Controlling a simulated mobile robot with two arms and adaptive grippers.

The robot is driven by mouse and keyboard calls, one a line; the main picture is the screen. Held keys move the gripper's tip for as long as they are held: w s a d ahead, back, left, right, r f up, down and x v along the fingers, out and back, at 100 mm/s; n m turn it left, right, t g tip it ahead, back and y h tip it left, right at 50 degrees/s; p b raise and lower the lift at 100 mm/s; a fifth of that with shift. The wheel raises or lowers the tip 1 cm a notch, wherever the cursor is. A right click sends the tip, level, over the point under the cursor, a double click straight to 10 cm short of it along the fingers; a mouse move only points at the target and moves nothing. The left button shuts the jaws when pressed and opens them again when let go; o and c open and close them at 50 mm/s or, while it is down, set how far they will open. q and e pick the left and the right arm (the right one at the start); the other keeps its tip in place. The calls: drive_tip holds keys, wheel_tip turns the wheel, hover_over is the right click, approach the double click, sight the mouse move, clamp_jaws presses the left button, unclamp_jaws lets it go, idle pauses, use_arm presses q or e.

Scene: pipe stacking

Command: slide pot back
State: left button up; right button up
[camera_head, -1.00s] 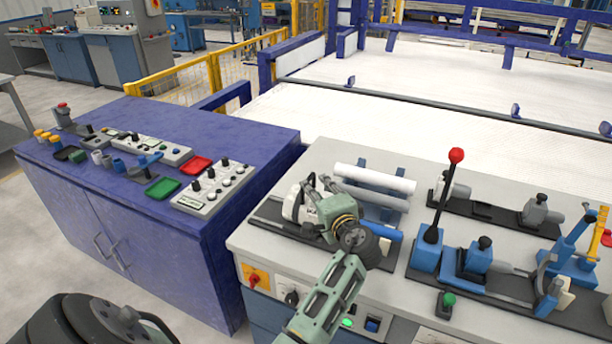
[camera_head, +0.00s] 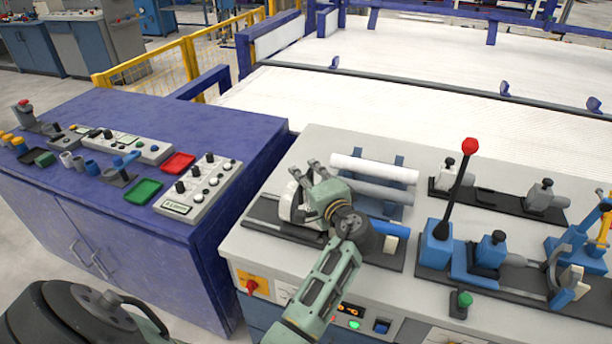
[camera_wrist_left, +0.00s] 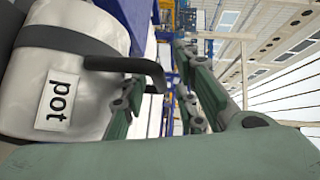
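The pot is a white rounded body with a "pot" label. In the head view the pot (camera_head: 287,204) sits on a dark base plate at the left of the grey workbench (camera_head: 290,262), partly hidden by my left gripper. In the left wrist view the pot (camera_wrist_left: 60,75) fills the left side, with a dark handle (camera_wrist_left: 130,65) sticking out to the right. My left gripper (camera_head: 306,174) is at the pot's right side. Its fingers (camera_wrist_left: 165,100) stand apart in the left wrist view, with the handle's end near the gap; I cannot tell whether they touch it. My right gripper is out of view.
White and grey pipes (camera_head: 375,169) lie on blue supports just behind and right of my gripper. A red-knobbed lever (camera_head: 456,187) and blue clamps stand to the right. A blue cabinet (camera_head: 110,180) with controls is at the left. A large white surface (camera_head: 400,110) lies behind.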

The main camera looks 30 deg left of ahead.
use_arm(q)
drive_tip(key=shift+c, duration=1.8)
drive_tip(key=shift+a, duration=0.1)
drive_tip(key=shift+c, duration=1)
drive_tip(key=shift+f, duration=0.1)
clamp_jaws()
drive_tip(key=s+a+p, duration=0.1)
drive_tip(key=s+a, duration=0.1)
drive_tip(key=a, duration=0.8)
drive_tip(key=shift+s, duration=0.2)
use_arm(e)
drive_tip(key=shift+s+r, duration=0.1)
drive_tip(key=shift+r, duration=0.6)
use_arm(q)
drive_tip(key=shift+a, duration=0.1)
